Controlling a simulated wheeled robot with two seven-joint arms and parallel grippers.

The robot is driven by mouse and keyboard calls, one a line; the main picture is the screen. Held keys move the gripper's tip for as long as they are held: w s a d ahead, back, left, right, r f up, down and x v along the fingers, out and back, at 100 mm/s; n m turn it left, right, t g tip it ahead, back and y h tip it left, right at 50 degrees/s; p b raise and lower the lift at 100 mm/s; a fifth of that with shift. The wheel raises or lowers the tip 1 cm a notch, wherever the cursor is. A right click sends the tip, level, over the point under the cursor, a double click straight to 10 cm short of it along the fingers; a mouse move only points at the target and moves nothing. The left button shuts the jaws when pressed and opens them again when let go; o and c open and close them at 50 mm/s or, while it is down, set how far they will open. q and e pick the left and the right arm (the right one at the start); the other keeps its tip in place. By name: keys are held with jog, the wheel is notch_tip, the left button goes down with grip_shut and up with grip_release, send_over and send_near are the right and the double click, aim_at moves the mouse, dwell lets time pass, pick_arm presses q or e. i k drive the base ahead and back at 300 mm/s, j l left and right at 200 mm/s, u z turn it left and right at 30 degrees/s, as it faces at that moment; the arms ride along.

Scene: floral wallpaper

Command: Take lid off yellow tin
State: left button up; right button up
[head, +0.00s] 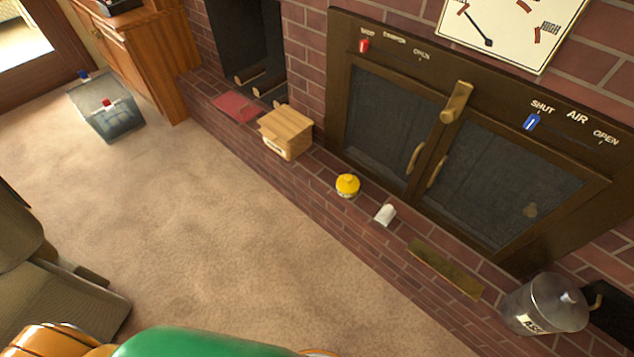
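The yellow tin (347,191) is a small round container standing upright on the brick hearth ledge, in front of the fireplace doors. A yellow lid (348,181) with a raised knob sits on its top. The tin is small in this view, so the seam between lid and body is hard to make out. Neither of my grippers shows in the head view, and nothing is touching the tin.
On the brick ledge (316,187) are a wooden box (287,132), a small white object (385,214), a brass plate (445,268) and a metal ash bucket (545,304). A clear bin (112,122) stands on the carpet. The carpet before the ledge is open.

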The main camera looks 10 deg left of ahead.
aim_at(346, 184)
jog(key=i+j+z, duration=0.5)
jog(key=z, duration=0.15)
jog(key=i+j+z, duration=0.3)
jog(key=j+z, duration=0.3)
jog(key=j, duration=0.15)
jog(key=i+j+z, duration=0.15)
jog(key=j+z, duration=0.5)
jog(key=j, duration=0.25)
jog(key=j+z, duration=0.3)
jog(key=j, duration=0.2)
jog(key=i, duration=0.05)
